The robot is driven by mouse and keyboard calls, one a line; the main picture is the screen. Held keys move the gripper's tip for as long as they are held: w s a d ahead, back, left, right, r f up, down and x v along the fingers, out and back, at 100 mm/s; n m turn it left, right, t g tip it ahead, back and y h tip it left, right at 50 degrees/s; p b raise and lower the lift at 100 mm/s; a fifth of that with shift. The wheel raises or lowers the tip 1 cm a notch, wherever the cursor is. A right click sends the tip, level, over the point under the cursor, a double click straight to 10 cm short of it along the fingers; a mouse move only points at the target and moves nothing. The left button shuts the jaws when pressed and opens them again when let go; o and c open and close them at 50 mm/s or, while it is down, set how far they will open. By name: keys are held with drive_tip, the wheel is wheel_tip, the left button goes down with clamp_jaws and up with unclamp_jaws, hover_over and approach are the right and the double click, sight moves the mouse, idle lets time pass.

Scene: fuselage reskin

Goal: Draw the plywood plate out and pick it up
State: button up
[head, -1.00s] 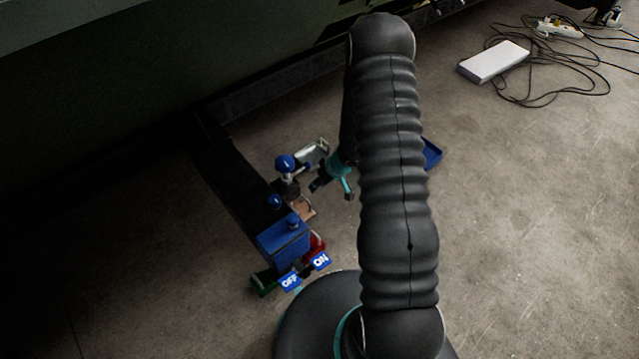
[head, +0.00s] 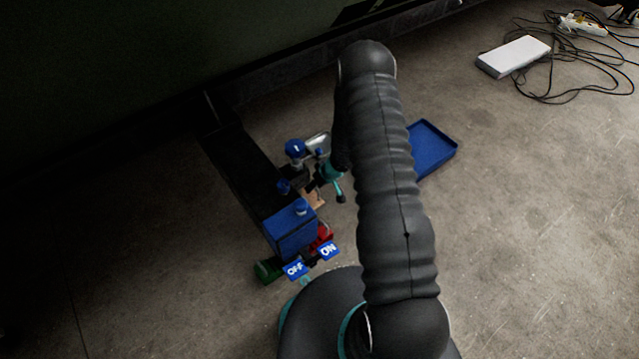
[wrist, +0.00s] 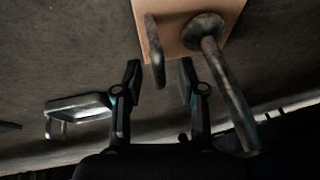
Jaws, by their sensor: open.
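The plywood plate (head: 315,198) is a small tan piece among the blue-knobbed fittings, partly hidden in the head view. In the wrist view the plate (wrist: 178,14) fills the top middle. A metal rod with a round foot (wrist: 204,32) stands against the plate's face. A second, narrow metal piece (wrist: 153,48) overlaps the plate's near edge. My gripper (wrist: 160,72) is open, with its fingertips just short of that edge. The narrow metal piece appears between the fingertips; I cannot tell its depth. Nothing is held.
A blue box (head: 291,232) with ON and OFF labels sits at the near end of a dark beam (head: 236,165). A blue tray (head: 432,150) lies on the floor to the right. A metal loop handle (wrist: 77,108) is left of my gripper.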

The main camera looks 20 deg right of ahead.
drive_tip(key=shift+w+a+f, duration=0.15)
drive_tip(key=shift+f, duration=0.4)
clamp_jaws()
drive_tip(key=shift+r, duration=0.1)
